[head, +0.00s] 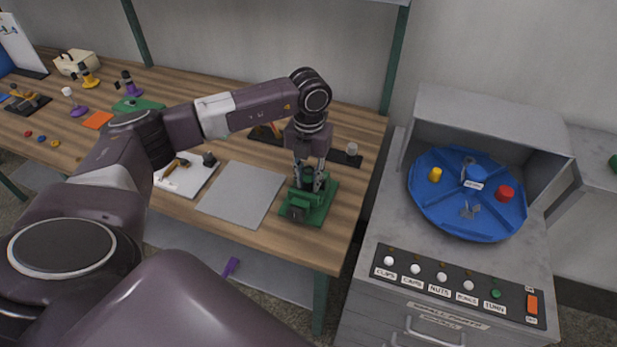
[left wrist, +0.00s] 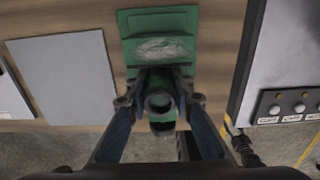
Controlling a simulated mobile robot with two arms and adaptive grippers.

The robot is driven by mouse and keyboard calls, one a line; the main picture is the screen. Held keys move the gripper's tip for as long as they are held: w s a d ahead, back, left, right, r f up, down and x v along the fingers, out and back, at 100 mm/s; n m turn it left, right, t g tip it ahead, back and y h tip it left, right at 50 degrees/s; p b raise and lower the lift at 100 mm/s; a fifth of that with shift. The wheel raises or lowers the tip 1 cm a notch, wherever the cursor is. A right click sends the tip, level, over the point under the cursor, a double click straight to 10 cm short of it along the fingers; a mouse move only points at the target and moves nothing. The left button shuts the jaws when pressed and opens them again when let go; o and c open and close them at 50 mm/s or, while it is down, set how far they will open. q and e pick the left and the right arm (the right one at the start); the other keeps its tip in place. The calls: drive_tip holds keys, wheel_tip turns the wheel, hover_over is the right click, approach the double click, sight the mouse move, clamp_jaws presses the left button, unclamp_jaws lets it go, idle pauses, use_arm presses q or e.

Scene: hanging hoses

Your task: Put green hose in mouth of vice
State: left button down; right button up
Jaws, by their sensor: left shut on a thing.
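The green vice (head: 318,207) stands on the wooden bench near its right end. It also shows at the top of the left wrist view (left wrist: 160,45). My left gripper (head: 309,183) points down right over the vice, its fingers close around a short dark green piece (head: 308,174), which looks like the green hose. In the left wrist view a round, hollow end (left wrist: 158,102) shows between the fingers. The fingers hide most of the hose and the vice mouth, so I cannot tell whether the hose is inside the mouth. My right gripper is not in view.
A grey mat (head: 242,193) lies left of the vice, and a white board with tools (head: 185,178) beyond it. A grey cabinet with a blue turntable (head: 467,218) stands to the right, past a gap.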

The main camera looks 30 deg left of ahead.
use_arm(q)
drive_tip(key=shift+f, duration=0.2)
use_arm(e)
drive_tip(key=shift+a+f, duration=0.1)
use_arm(q)
drive_tip(key=c, duration=2.2)
unclamp_jaws()
drive_tip(key=shift+f, duration=0.1)
drive_tip(key=o, duration=0.5)
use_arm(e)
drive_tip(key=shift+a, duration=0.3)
use_arm(q)
drive_tip(key=shift+r, duration=0.3)
drive_tip(key=shift+w+r, duration=0.1)
drive_tip(key=shift+r, duration=0.25)
drive_tip(key=shift+r+b, duration=1.5)
drive_tip(key=shift+r, duration=4.1)
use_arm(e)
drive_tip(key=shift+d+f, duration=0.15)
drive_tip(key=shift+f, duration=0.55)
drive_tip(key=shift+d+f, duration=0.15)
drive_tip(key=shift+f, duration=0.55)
